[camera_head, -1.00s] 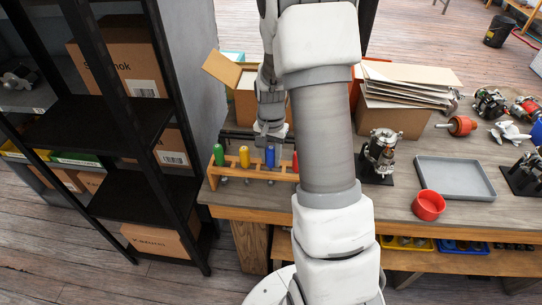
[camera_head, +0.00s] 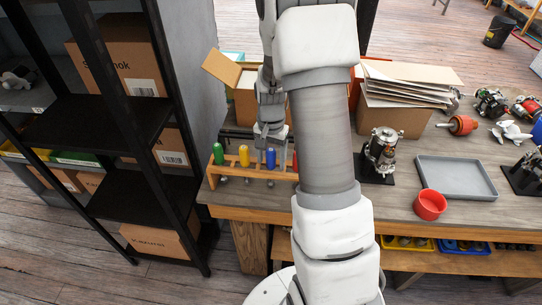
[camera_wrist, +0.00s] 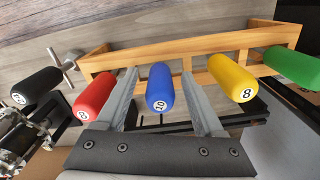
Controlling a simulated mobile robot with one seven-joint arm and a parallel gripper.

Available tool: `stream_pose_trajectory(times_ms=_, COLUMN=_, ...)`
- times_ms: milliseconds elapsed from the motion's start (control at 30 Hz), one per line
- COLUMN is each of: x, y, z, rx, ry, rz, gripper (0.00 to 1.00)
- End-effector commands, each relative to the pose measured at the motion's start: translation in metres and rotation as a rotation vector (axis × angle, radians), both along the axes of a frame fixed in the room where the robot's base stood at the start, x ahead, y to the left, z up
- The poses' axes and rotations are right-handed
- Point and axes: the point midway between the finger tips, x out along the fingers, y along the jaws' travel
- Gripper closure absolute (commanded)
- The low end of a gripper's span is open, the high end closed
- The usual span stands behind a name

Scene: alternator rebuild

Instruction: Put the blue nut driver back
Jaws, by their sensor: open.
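The blue nut driver (camera_head: 270,158) stands in the wooden rack (camera_head: 240,174) at the bench's left end. In the wrist view its blue handle (camera_wrist: 160,88), marked 10, is between the two fingers of my gripper (camera_wrist: 159,76). A gap shows on each side of the handle, so my gripper is open around it and not clamped. In the head view my gripper (camera_head: 271,142) is right above and behind the blue handle. The lower shaft is mostly hidden in the wrist view by the handle.
An open cardboard box (camera_head: 245,106) is behind the rack. A dark shelf (camera_head: 85,135) stands left.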

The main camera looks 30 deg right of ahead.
Motion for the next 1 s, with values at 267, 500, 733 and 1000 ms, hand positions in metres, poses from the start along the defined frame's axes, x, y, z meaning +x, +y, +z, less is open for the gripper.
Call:
stream_pose_trajectory(times_ms=267, x=0.001, y=0.000, z=0.029, rx=-0.001, ry=-0.005, rz=0.000, gripper=0.30)
stream_pose_trajectory(times_ms=500, x=0.001, y=0.000, z=0.088, rx=-0.001, ry=-0.006, rz=0.001, gripper=0.30)
stream_pose_trajectory(times_ms=733, x=0.001, y=0.000, z=0.141, rx=-0.001, ry=-0.005, rz=0.000, gripper=0.30)
stream_pose_trajectory(times_ms=1000, x=0.000, y=0.000, z=0.172, rx=-0.001, ry=-0.001, rz=0.000, gripper=0.30)
